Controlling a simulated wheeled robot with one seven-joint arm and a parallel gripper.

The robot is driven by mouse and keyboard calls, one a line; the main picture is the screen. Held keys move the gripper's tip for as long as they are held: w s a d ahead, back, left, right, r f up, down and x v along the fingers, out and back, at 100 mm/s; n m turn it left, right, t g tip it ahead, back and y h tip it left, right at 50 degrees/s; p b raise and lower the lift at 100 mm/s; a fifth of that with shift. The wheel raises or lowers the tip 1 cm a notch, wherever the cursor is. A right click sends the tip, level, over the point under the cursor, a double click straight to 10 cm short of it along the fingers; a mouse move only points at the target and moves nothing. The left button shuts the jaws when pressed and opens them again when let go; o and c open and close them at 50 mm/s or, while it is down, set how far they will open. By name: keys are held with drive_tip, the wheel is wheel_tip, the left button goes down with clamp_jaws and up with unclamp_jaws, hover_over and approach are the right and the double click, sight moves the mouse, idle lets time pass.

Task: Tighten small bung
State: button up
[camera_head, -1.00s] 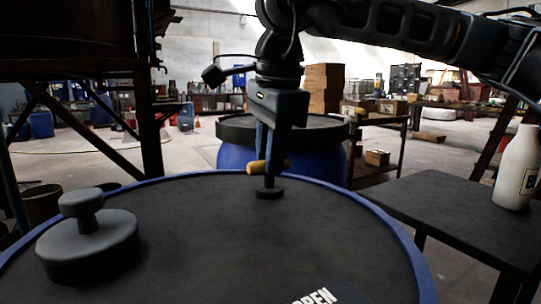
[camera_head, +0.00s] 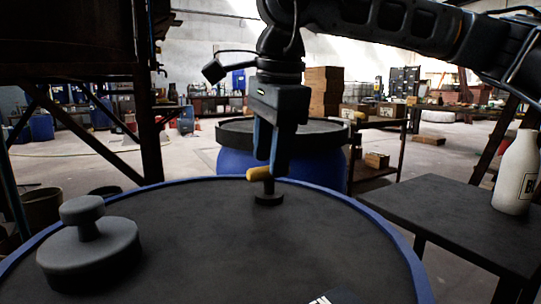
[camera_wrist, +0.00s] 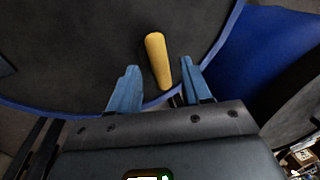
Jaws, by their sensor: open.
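The small bung (camera_head: 268,198) is a dark disc with a short stem and a yellow crossbar handle (camera_head: 258,174), seated near the far rim of the vat lid (camera_head: 190,235). My gripper (camera_head: 271,170) is above it, pointing down and open. In the wrist view the yellow handle (camera_wrist: 157,58) lies lengthwise, its near end between the two blue fingers (camera_wrist: 160,88). Gaps show on both sides of the handle there, and neither finger seems to touch it. In the head view a finger hides the handle's right end.
A larger grey bung with a knob (camera_head: 88,248) stands on the lid at left. A dark side table (camera_head: 450,215) at right holds a white bottle (camera_head: 517,172). Another blue drum (camera_head: 230,165) stands behind the vat. The lid's middle is clear.

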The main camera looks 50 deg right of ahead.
wheel_tip(320, 180, up, 6)
drive_tip(key=s+p, duration=0.1)
drive_tip(key=shift+a+r+p, duration=0.15)
drive_tip(key=shift+a+p, duration=0.1)
drive_tip(key=shift+p, duration=0.15)
